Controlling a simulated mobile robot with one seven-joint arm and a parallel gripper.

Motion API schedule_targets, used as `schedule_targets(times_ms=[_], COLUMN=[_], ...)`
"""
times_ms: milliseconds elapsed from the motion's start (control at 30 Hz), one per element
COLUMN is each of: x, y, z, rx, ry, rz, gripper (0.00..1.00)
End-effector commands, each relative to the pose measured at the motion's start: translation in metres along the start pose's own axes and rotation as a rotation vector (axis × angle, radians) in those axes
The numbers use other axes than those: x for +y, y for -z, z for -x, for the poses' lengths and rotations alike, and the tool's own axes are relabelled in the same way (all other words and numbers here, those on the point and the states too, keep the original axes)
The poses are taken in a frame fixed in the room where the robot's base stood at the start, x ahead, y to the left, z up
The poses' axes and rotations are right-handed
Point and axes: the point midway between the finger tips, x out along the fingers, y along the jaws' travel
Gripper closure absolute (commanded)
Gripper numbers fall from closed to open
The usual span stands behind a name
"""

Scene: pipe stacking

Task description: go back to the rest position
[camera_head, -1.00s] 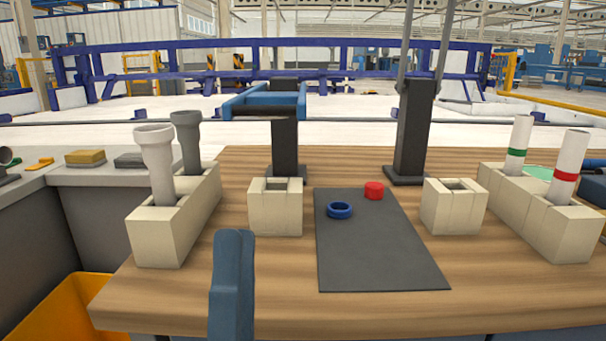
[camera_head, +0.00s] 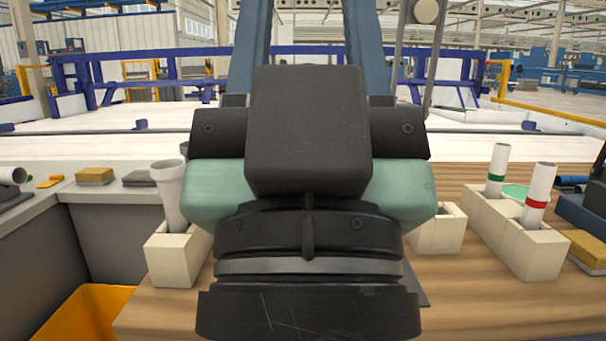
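My gripper (camera_head: 308,315) is large and close to the camera at the bottom middle, below the black and green wrist of my arm. Only its dark upper body shows. Its fingers are out of view, so I cannot see whether it is open, shut or holding anything. My arm comes down from the top of the picture and covers the middle of the table.
A grey pipe (camera_head: 171,190) stands in a cream block (camera_head: 172,262) at left. A cream socket block (camera_head: 437,237) is right of my wrist. Green-banded (camera_head: 497,162) and red-banded (camera_head: 539,185) white pipes stand in the right rack (camera_head: 528,252). A yellow bin (camera_head: 85,315) is low left.

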Motion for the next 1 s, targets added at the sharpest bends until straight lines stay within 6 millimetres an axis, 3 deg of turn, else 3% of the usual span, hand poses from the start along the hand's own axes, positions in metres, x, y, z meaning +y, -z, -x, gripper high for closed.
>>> schedule_targets(times_ms=[33, 267, 1000], x=[-0.001, -0.002, -0.002], y=[0.015, 0.055, 0.210], z=[-0.019, -0.064, -0.231], rx=[-0.007, -0.008, -0.009], ry=[0.003, 0.005, 0.008], rz=[-0.005, -0.010, -0.013], gripper=[0.53, 0.53, 0.53])
